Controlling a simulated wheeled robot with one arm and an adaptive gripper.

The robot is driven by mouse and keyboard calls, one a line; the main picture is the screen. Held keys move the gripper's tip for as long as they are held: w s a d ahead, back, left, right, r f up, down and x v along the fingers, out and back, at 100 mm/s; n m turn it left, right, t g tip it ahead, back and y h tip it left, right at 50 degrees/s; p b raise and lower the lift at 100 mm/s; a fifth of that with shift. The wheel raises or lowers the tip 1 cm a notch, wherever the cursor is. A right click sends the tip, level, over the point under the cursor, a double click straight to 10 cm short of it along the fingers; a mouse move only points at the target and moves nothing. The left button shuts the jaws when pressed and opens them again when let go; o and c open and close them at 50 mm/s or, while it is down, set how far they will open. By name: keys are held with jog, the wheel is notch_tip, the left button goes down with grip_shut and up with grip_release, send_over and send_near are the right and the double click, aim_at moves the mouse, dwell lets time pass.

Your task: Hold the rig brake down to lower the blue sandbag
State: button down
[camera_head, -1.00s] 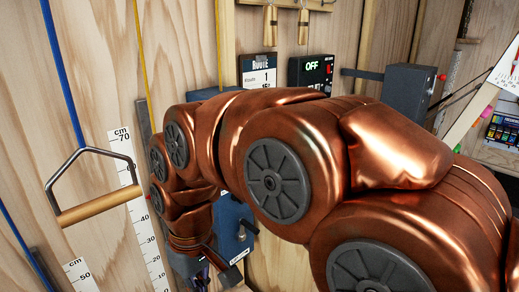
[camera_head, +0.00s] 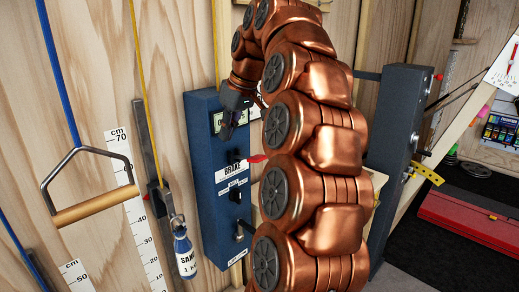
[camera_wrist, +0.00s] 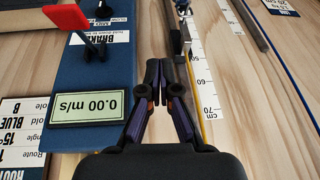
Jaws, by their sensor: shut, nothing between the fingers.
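The blue rig panel (camera_head: 206,190) stands against the plywood wall. Its brake has a red lever (camera_head: 257,159) beside the BRAKE label (camera_head: 228,172); the red lever also shows at the wrist view's upper left (camera_wrist: 66,18). The blue sandbag (camera_head: 184,243), with a white label, hangs upright on the yellow cord (camera_head: 141,50), left of the panel's lower part. My gripper (camera_head: 227,133) is shut and empty in front of the panel's upper part, above and left of the lever. In the wrist view, my fingertips (camera_wrist: 160,66) are together near the panel's edge, apart from the lever.
A wooden-handled pull bar (camera_head: 95,207) on a blue strap and a centimetre scale (camera_head: 143,222) are left. A dark post (camera_head: 395,130) stands right of my arm. A red case (camera_head: 470,222) lies on the floor at far right.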

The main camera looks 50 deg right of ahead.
jog(key=s+d+r, duration=0.1)
jog(key=d, duration=0.5)
jog(key=s+d+r+m+t+h, duration=0.1)
jog(key=d+r, duration=0.1)
jog(key=d, duration=0.4)
jog(key=shift+s+d+r, duration=0.15)
jog(key=shift+s+d, duration=0.1)
jog(key=shift+d, duration=0.15)
jog(key=b, duration=0.6)
send_over(256, 156)
jog(key=s, duration=0.2)
jog(key=f, duration=0.7)
jog(key=shift+w+a+f, duration=0.15)
jog(key=shift+w, duration=0.05)
jog(key=shift+p, duration=0.45)
jog(key=shift+x, duration=0.95)
jog(key=shift+s+f+p, duration=0.25)
jog(key=shift+f, duration=0.65)
jog(key=shift+s+f+p, duration=0.25)
jog(key=shift+f, duration=0.7)
jog(key=shift+f+t+b, duration=0.15)
jog(key=shift+t+b, duration=0.15)
jog(key=shift+b, duration=0.1)
